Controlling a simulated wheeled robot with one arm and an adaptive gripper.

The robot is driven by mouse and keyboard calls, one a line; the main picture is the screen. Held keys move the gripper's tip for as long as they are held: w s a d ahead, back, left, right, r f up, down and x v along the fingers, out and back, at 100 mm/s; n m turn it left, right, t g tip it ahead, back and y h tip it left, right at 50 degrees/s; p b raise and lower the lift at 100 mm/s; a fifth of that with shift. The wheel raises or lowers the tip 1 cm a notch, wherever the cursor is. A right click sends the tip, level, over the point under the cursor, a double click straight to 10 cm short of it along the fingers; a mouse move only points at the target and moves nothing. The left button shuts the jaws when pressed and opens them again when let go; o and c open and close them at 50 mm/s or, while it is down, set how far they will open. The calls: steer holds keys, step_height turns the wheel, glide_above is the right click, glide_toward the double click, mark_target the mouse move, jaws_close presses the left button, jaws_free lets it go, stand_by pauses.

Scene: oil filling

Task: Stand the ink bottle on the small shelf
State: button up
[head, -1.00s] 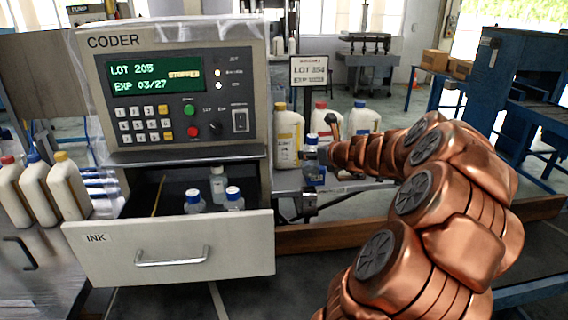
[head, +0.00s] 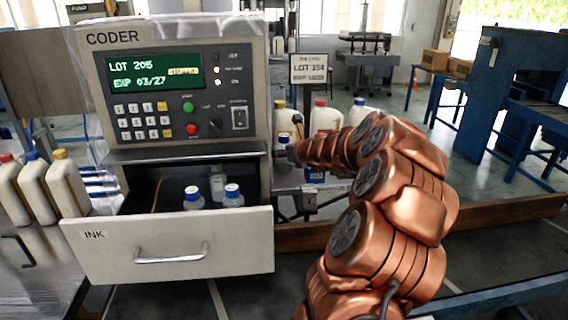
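My gripper (head: 283,151) is small in the head view, just right of the coder, with the copper arm reaching to it from the right. A small blue-topped shape (head: 284,140) shows at its fingers. I cannot tell whether it is a held bottle or part of the gripper. A small blue item (head: 315,176), perhaps an ink bottle, shows below the arm, partly hidden. It seems to stand at a small metal ledge (head: 330,188), perhaps the small shelf. Two blue-capped bottles (head: 193,197) (head: 233,195) and a paler bottle (head: 218,183) stand in the open ink drawer (head: 170,245).
The coder (head: 180,90) stands above the drawer. Jugs with yellow (head: 283,120), red (head: 322,116) and blue (head: 361,114) caps stand behind my arm. More jugs (head: 68,185) stand at the far left. A lot sign (head: 310,69) rises behind the ledge.

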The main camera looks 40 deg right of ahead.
mark_target(284, 160)
step_height(284, 160, down, 4)
steer(key=shift+r+b, duration=0.25)
steer(key=shift+b, duration=0.4)
steer(key=shift+w+f, duration=0.15)
steer(key=shift+f, duration=0.2)
steer(key=o, duration=0.8)
steer(key=shift+o, duration=0.2)
steer(key=shift+r, duration=0.15)
steer(key=shift+r, duration=0.15)
steer(key=p+v, duration=0.1)
steer(key=v, duration=1.1)
